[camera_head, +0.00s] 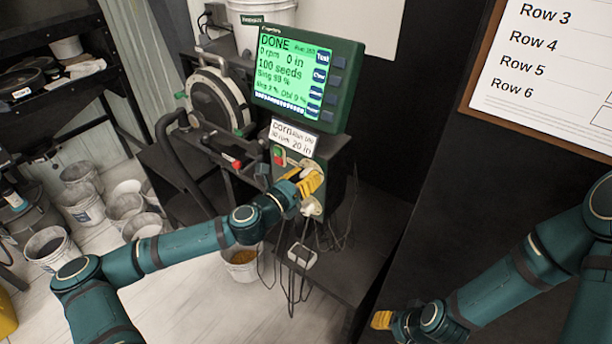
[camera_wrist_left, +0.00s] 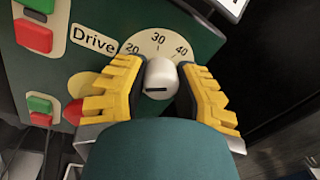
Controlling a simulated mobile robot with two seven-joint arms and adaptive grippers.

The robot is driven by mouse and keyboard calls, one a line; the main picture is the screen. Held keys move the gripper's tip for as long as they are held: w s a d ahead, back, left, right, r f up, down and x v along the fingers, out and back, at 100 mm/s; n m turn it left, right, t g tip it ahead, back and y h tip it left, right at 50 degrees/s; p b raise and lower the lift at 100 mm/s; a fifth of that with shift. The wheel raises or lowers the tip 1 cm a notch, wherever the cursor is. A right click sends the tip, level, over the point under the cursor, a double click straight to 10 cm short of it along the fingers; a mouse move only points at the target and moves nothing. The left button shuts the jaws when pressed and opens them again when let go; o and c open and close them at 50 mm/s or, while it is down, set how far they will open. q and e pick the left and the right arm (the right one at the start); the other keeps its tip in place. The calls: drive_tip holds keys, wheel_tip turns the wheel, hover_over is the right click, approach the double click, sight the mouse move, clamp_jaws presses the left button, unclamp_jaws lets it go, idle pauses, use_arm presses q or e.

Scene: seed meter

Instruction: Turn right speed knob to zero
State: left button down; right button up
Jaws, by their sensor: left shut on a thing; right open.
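A white speed knob (camera_wrist_left: 161,78) sits on a dial plate (camera_wrist_left: 158,42) marked 20, 30 and 40 beside the label "Drive" in the left wrist view. My left gripper (camera_wrist_left: 162,92) has its yellow ridged fingers on both sides of this knob and is shut on it. A short dark mark shows on the knob's face. In the head view my left gripper (camera_head: 309,183) is at the front of the green control box and hides most of the knob. My right gripper (camera_head: 382,320) is open and empty low in the picture, away from the box.
A green monitor (camera_head: 345,85) above the box reads DONE, 0 rpm, 0 in. Red and green buttons (camera_wrist_left: 33,36) are left of the dial. A paper label (camera_head: 293,138) reads corn and 20 in. Cables (camera_head: 300,257) hang below. Buckets (camera_head: 127,203) stand on the floor at left.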

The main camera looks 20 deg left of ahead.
use_arm(q)
drive_tip(key=shift+n, duration=0.6)
drive_tip(key=c, duration=0.6)
unclamp_jaws()
drive_tip(key=shift+w+f, duration=0.1)
drive_tip(key=v, duration=1.2)
